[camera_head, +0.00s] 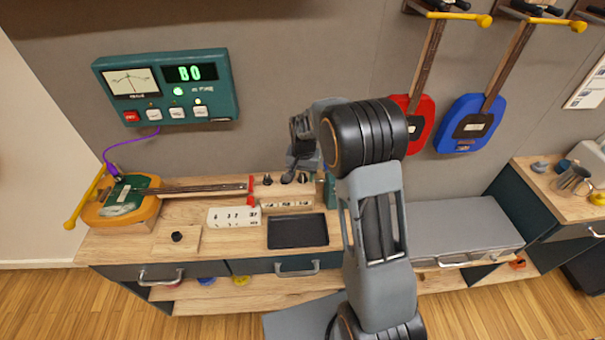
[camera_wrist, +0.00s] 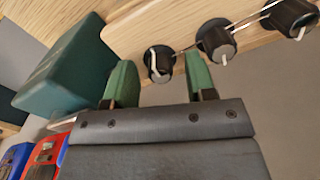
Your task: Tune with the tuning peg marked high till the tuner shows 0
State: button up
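The tuner (camera_head: 166,88) is a green wall box with a needle dial and green digits that look like 80. Three dark tuning pegs stand in a row on a wooden block (camera_head: 288,190); their small labels are too blurred to read. In the wrist view the peg nearest the green box (camera_wrist: 160,66) has a white pointer line and sits between my fingers. The other pegs are the middle one (camera_wrist: 217,43) and the far one (camera_wrist: 290,17). My gripper (camera_wrist: 159,64) is open, green fingers on either side of that peg, with visible gaps. The head view partly hides the gripper.
The orange-and-green guitar (camera_head: 122,201) lies on the bench at left, wired to the tuner. A number card (camera_head: 233,217) and a black tray (camera_head: 298,231) lie in front of the pegs. The green box (camera_wrist: 62,70) stands close beside the gripper. Red and blue guitars hang at right.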

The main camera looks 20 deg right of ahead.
aim_at(303, 175)
jog(key=shift+r, duration=0.1)
notch_tip(303, 175, up, 14)
jog(key=b, duration=0.1)
jog(key=shift+d+f, duration=0.15)
jog(key=shift+f, duration=0.05)
dwell(0.3)
dwell(0.4)
jog(key=s+n+t, duration=0.4)
jog(key=s+n, duration=0.1)
jog(key=s, duration=1.7)
jog(key=shift+s+a+r+n, duration=0.3)
jog(key=shift+s+a+r, duration=0.05)
jog(key=shift+a, duration=0.05)
dwell(0.7)
